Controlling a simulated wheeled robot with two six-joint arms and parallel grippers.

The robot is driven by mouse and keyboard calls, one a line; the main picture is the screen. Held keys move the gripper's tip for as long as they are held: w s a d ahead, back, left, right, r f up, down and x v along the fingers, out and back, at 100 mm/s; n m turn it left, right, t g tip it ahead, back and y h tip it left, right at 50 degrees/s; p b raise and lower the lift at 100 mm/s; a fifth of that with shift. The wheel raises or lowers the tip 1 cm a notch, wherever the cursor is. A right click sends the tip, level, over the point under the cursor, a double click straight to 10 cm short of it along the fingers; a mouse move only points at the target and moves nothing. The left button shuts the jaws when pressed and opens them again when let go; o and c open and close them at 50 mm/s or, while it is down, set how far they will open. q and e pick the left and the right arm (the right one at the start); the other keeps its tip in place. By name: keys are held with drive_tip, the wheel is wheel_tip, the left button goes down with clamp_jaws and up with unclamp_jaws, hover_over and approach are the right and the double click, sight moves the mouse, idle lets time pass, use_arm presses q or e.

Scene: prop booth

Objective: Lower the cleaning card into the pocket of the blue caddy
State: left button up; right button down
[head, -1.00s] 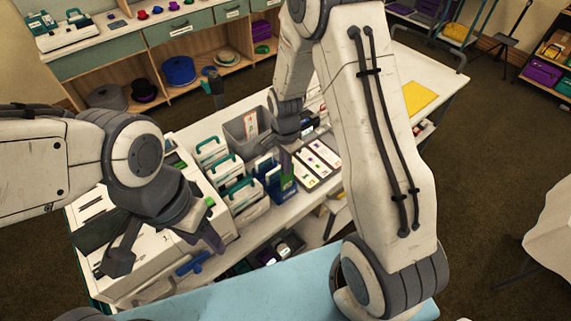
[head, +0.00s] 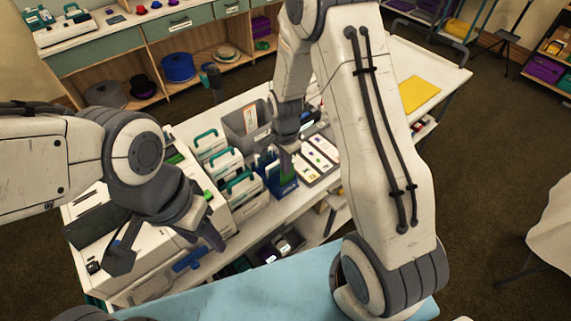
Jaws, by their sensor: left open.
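The blue caddy (head: 283,188) stands on the white worktop, in the row of caddies and boxes near the middle of the head view. My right gripper (head: 287,154) points down right over it. A green piece (head: 288,174), which looks like the cleaning card, shows under its fingertips, and the fingers appear shut on it. The card's lower end is at the caddy; how deep it sits in the pocket I cannot tell. My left gripper (head: 168,246) is open and empty, with fingers spread wide, above the white machine at left.
White caddies with teal handles (head: 241,184) stand just left of the blue caddy, and a grey bin (head: 243,132) behind it. White card trays (head: 320,155) lie to its right. A yellow sheet (head: 419,93) lies at the worktop's far right. A light blue surface (head: 260,295) is in front.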

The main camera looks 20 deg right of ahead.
drive_tip(key=shift+f, duration=0.2)
drive_tip(key=c, duration=1)
unclamp_jaws()
drive_tip(key=shift+o, duration=0.2)
drive_tip(key=shift+r, duration=0.1)
wheel_tip(320, 180, up, 10)
drive_tip(key=b, duration=0.2)
drive_tip(key=shift+r, duration=0.15)
